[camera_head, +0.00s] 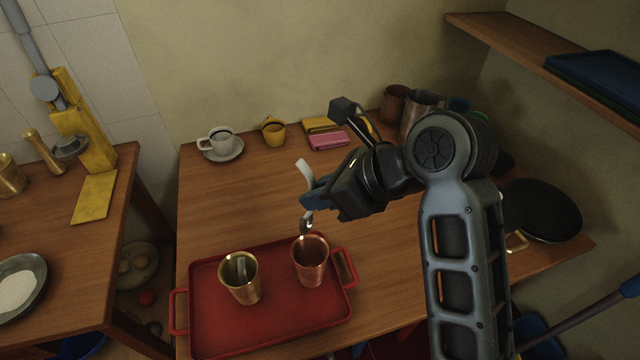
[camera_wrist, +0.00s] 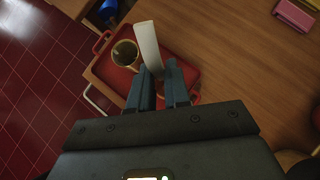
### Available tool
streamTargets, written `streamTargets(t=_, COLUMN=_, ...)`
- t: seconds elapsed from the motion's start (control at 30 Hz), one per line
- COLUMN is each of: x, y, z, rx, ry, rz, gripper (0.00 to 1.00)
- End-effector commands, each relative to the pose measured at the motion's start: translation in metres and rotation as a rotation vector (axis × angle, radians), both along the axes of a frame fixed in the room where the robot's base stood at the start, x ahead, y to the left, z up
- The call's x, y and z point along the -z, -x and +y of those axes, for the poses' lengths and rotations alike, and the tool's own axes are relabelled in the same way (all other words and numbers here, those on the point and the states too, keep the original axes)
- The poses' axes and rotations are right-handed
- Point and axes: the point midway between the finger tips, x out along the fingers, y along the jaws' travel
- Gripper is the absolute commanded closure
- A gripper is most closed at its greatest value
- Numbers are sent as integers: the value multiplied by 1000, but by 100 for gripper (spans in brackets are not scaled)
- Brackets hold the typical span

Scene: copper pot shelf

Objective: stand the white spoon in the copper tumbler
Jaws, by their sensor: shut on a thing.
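My gripper (camera_head: 309,198) is shut on the white spoon (camera_head: 304,172). The spoon is held roughly upright, its broad pale handle above the fingers and its lower end below them. In the wrist view the spoon (camera_wrist: 149,45) rises between the two fingers (camera_wrist: 160,85). The reddish copper tumbler (camera_head: 311,270) stands upright on the right of the red tray (camera_head: 275,321). The spoon's lower end appears just above its rim in the head view, apparently outside it; the exact gap is unclear. In the wrist view I cannot make out this tumbler.
A brass-coloured tumbler (camera_head: 246,289) stands left on the tray, with a pale patch inside. A white cup (camera_head: 216,142) on a saucer, a yellow mug (camera_head: 273,133) and a pink block (camera_head: 328,141) stand at the back. A black pan (camera_head: 543,211) is at right. The table's left middle is clear.

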Motion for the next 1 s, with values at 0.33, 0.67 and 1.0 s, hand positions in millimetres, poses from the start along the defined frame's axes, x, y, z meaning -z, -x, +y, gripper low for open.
streamTargets(t=0.33, x=15, y=0, z=0, rx=-1, ry=1, rz=0, gripper=100)
streamTargets(t=0.67, x=30, y=0, z=0, rx=-1, ry=1, rz=2, gripper=100)
streamTargets(t=1.0, x=45, y=0, z=0, rx=-1, ry=1, rz=1, gripper=100)
